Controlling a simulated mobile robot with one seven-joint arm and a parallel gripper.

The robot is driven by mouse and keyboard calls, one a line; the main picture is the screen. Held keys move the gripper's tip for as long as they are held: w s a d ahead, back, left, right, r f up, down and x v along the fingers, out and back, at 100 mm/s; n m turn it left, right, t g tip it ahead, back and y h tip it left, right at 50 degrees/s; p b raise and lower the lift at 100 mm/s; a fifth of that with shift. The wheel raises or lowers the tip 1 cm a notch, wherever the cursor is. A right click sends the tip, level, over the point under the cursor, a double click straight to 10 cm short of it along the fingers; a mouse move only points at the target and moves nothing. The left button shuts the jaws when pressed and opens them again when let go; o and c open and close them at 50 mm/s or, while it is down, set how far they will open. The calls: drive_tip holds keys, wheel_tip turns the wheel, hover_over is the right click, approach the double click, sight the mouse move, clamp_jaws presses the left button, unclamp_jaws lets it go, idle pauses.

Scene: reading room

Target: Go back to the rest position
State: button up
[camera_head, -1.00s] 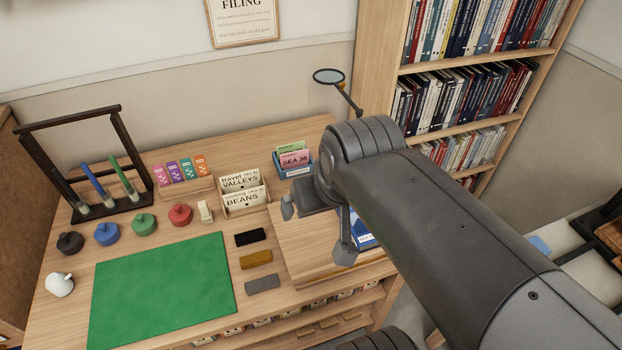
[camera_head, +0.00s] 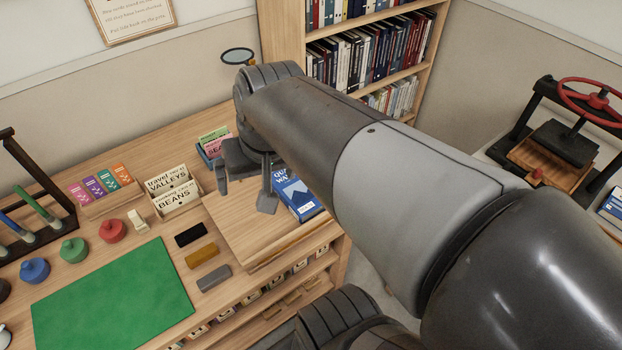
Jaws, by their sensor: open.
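My arm reaches from the lower right over the right part of the desk (camera_head: 150,240). My gripper (camera_head: 244,196) hangs at the arm's far end, pointing down above the raised wooden board (camera_head: 232,222). Its two fingers stand apart, and nothing shows between them. A blue book (camera_head: 297,196) lies on the board just right of the gripper, partly hidden by my arm. Whether the fingertips touch the board cannot be told.
A green mat (camera_head: 112,298) lies at front left, with black, ochre and grey blocks (camera_head: 202,255) beside it. Card holders (camera_head: 178,205), round coloured knobs (camera_head: 112,230) and a magnifier (camera_head: 238,57) stand behind. A bookcase (camera_head: 283,45) rises behind my arm. A press (camera_head: 560,145) with a red wheel stands at right.

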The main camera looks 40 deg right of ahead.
drive_tip(key=w+d+f+m+g+y, duration=0.1)
drive_tip(key=w+d+f+m+y, duration=0.2)
drive_tip(key=d+f+m, duration=0.4)
drive_tip(key=w+d+f+m+g+y, duration=0.1)
drive_tip(key=w+d+f+m+y, duration=0.15)
drive_tip(key=d+m, duration=0.45)
drive_tip(key=s+d+f+m+t+y, duration=0.1)
drive_tip(key=s+d+f+m+t, duration=0.2)
drive_tip(key=d, duration=0.4)
drive_tip(key=s+d+f+m+t+y, duration=0.2)
drive_tip(key=d+f+m, duration=0.1)
drive_tip(key=d+f, duration=0.3)
drive_tip(key=s+d+f+m+t+y, duration=0.1)
drive_tip(key=s+d+f+m+t, duration=0.15)
drive_tip(key=d, duration=0.55)
drive_tip(key=shift+m, duration=0.55)
drive_tip(key=x, duration=1)
drive_tip(key=shift+s+a, duration=0.1)
drive_tip(key=shift+a, duration=0.1)
drive_tip(key=shift+d, duration=0.15)
drive_tip(key=v, duration=1)
